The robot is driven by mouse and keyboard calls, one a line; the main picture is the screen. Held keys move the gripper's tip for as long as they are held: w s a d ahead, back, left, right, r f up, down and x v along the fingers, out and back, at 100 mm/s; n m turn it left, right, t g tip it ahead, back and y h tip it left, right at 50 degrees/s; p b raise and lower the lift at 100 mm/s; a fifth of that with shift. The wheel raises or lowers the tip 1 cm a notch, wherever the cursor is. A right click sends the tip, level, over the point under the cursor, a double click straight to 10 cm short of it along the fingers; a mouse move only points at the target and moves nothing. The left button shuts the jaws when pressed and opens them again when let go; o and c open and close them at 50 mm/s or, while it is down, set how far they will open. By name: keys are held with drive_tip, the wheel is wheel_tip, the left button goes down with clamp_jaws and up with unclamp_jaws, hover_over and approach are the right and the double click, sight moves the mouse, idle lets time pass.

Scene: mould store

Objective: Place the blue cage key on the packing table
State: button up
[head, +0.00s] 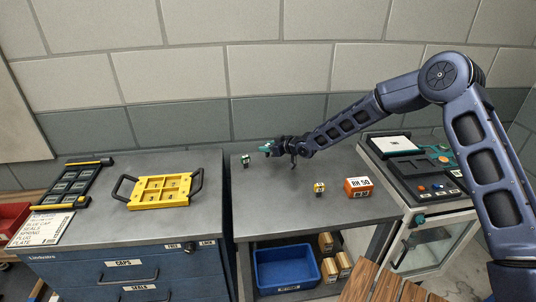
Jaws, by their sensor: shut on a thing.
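My gripper (271,148) is at the end of my arm, which reaches in from the right over the back of the middle grey table (285,215). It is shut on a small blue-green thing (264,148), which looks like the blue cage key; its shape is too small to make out. The held thing appears to be above the tabletop, but I cannot tell how high. A small dark and green item (245,160) stands on the table just left of the gripper. No label shows which surface is the packing table.
A yellow item (319,188) and an orange RH 50 block (358,187) stand on the middle table. The left bench holds a yellow handled frame (159,190). A blue bin (286,268) sits on the lower shelf. The middle table's front left is clear.

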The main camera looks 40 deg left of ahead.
sight(268, 156)
drive_tip(key=shift+f, duration=1.7)
drive_tip(key=shift+f, duration=0.1)
drive_tip(key=o, duration=1)
drive_tip(key=shift+d+r, duration=0.2)
drive_tip(key=shift+d, duration=0.05)
drive_tip(key=v, duration=1.1)
drive_tip(key=shift+d+r, duration=0.15)
drive_tip(key=shift+d, duration=0.05)
